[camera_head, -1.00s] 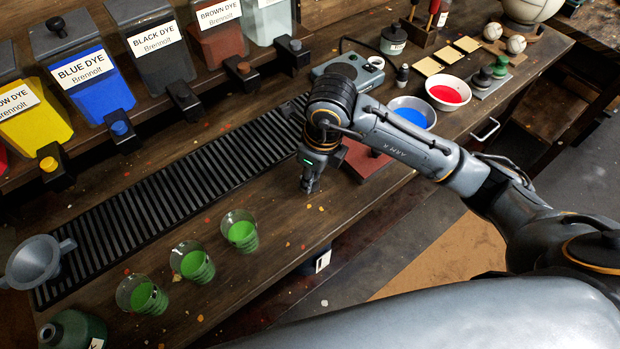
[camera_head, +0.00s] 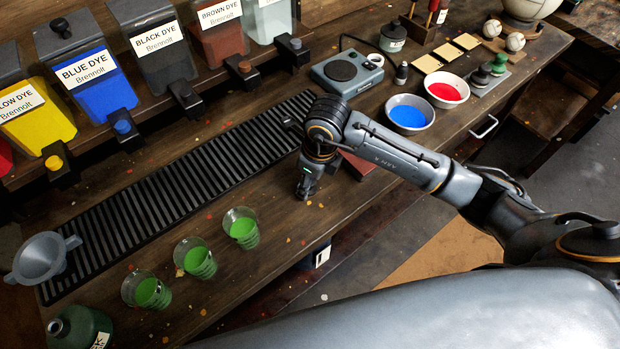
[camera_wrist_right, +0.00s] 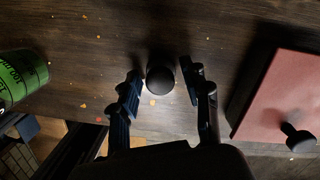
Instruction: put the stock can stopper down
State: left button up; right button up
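The stock can stopper (camera_wrist_right: 160,76) is a dark round knob in the right wrist view. It appears to stand on the wooden bench, between the fingers of my right gripper (camera_wrist_right: 161,72). The fingers are apart, with a narrow gap visible on each side of the stopper. In the head view my right gripper (camera_head: 304,192) points down close to the bench top, and the stopper cannot be made out there. The dark green stock can (camera_head: 82,330) is at the lower left with its neck open. My left gripper is not in view.
Several glasses of green liquid, the closest one here (camera_head: 241,229), stand left of my right gripper. A red block (camera_head: 358,166) lies just right of it; the right wrist view shows its pink-red top (camera_wrist_right: 283,95) with a black knob. A slotted black grate (camera_head: 160,200) lies behind.

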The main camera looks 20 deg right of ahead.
jog(key=shift+r, duration=0.55)
notch_tip(320, 180, up, 11)
jog(key=s+d+b, duration=0.1)
jog(key=b, duration=0.1)
jog(key=shift+s, duration=0.2)
